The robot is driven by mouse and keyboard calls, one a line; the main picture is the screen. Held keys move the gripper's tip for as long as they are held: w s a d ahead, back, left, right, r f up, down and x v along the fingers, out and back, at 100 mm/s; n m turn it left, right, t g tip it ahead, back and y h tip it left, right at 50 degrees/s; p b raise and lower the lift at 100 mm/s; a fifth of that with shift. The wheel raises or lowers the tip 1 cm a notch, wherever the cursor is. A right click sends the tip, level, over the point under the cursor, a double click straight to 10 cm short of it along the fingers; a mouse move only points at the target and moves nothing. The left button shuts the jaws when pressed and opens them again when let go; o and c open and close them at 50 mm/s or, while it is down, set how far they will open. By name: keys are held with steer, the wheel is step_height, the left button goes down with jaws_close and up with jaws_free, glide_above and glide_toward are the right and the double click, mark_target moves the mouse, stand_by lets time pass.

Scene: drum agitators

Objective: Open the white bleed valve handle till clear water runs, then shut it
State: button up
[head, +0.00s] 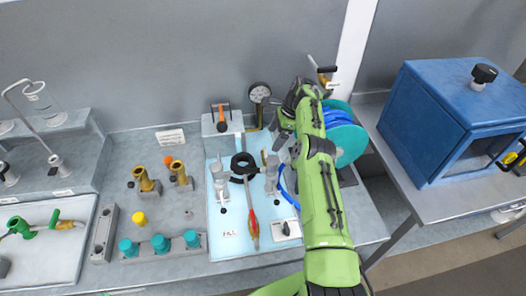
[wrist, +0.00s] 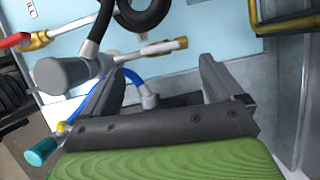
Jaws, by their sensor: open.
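A grey valve fitting (wrist: 65,74) on the pale blue board shows at the left of the wrist view. A pale lever (wrist: 150,49) with a brass-coloured end reaches from it towards the picture's middle; I cannot tell for sure that this is the white bleed valve handle. In the head view a grey valve (head: 272,177) stands on the board just left of my arm. My gripper (wrist: 165,72) is open, and nothing shows held between its fingers. The lever lies beyond the fingertips and appears apart from them. In the head view my gripper (head: 284,130) is partly hidden by my green arm. No running water shows.
A second grey valve (head: 219,182), a black hose ring (head: 243,163) and a red-handled tool (head: 252,222) are on the board. A gauge (head: 259,91) stands behind. A teal reel (head: 349,143) is right of my arm. A blue cabinet (head: 440,120) stands farther right.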

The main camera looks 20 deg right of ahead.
mark_target(266, 154)
steer(key=shift+c, duration=0.9)
steer(key=shift+a+r+n, duration=0.2)
steer(key=shift+r+n, duration=0.05)
steer(key=shift+n, duration=0.25)
steer(key=shift+c, duration=1.1)
steer(key=r+n, duration=0.1)
steer(key=n, duration=0.2)
steer(key=a+r+n+h, duration=0.1)
steer(key=n, duration=0.2)
steer(key=a+r+n+h+b, duration=0.1)
steer(key=r+n, duration=0.1)
steer(key=n, duration=0.1)
steer(key=shift+w+a+g, duration=0.1)
steer(key=shift+a+g, duration=0.05)
steer(key=shift+g, duration=0.25)
steer(key=c, duration=0.6)
step_height(266, 154, up, 4)
steer(key=a+n+h, duration=0.1)
steer(key=n+h, duration=0.1)
steer(key=n, duration=0.6)
steer(key=f+b, duration=0.2)
steer(key=f, duration=0.3)
steer(key=f+b, duration=0.1)
steer(key=f, duration=0.4)
steer(key=f+b, duration=0.2)
steer(key=f, duration=0.3)
steer(key=shift+s+f+b, duration=0.3)
jaws_close()
